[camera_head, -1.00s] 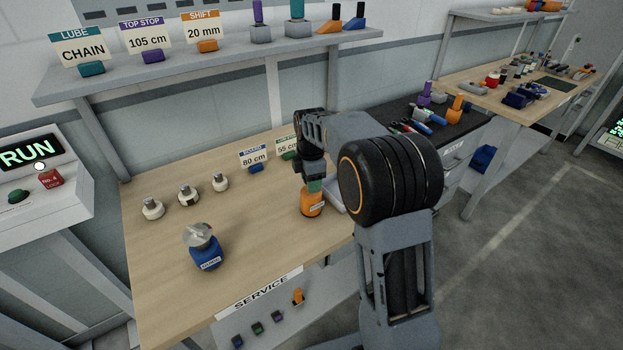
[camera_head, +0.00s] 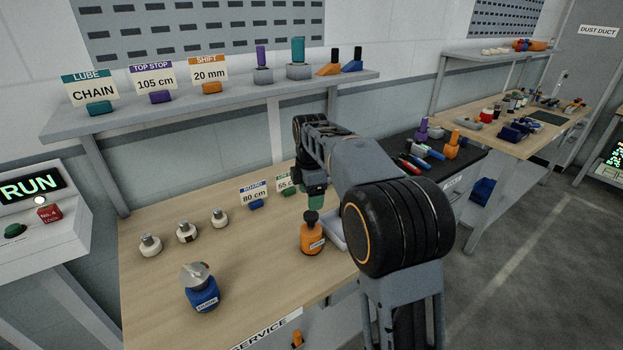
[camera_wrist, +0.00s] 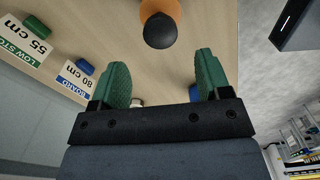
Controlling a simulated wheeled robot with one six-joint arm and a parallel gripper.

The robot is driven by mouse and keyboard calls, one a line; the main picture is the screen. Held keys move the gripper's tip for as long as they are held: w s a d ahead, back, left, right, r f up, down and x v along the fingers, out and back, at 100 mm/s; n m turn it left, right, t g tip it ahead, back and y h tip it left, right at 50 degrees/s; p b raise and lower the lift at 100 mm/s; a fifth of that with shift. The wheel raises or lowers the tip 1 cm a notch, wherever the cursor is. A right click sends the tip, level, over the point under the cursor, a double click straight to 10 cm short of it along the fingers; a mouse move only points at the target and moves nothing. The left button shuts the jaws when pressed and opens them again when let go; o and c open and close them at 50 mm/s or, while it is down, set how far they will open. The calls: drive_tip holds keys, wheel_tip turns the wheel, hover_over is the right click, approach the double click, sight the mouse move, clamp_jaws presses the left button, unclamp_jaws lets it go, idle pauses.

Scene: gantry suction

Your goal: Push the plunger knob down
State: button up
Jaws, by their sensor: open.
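An orange bottle (camera_head: 312,241) with a black plunger knob (camera_head: 310,217) on top stands upright on the wooden bench. My gripper (camera_head: 316,201) is just above and behind the knob in the head view, apart from the bottle. In the wrist view the round black knob (camera_wrist: 160,30) shows with part of the orange bottle (camera_wrist: 152,7) at the top edge. My gripper's green fingers (camera_wrist: 162,66) are spread apart with nothing between them, and the knob lies beyond the tips. How far the knob is pressed in cannot be told.
A blue bottle with a grey top (camera_head: 202,290) stands front left on the bench (camera_head: 250,285). Several small white pieces stand behind it. A light tray (camera_head: 333,232) is right of the orange bottle, partly behind my arm.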

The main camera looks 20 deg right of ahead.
drive_tip(key=shift+r, duration=2.55)
drive_tip(key=m, duration=0.7)
hover_over(311, 214)
drive_tip(key=f, duration=0.4)
drive_tip(key=shift+s+f, duration=0.1)
drive_tip(key=shift+s, duration=0.1)
drive_tip(key=s+f+m+t, duration=0.2)
drive_tip(key=s+m, duration=0.3)
drive_tip(key=s, duration=0.6)
drive_tip(key=s+f+m+t, duration=0.1)
drive_tip(key=s+f+m, duration=0.2)
drive_tip(key=s+m, duration=0.3)
drive_tip(key=s, duration=0.5)
drive_tip(key=shift+s+m+t, duration=0.3)
drive_tip(key=shift+s+t, duration=0.1)
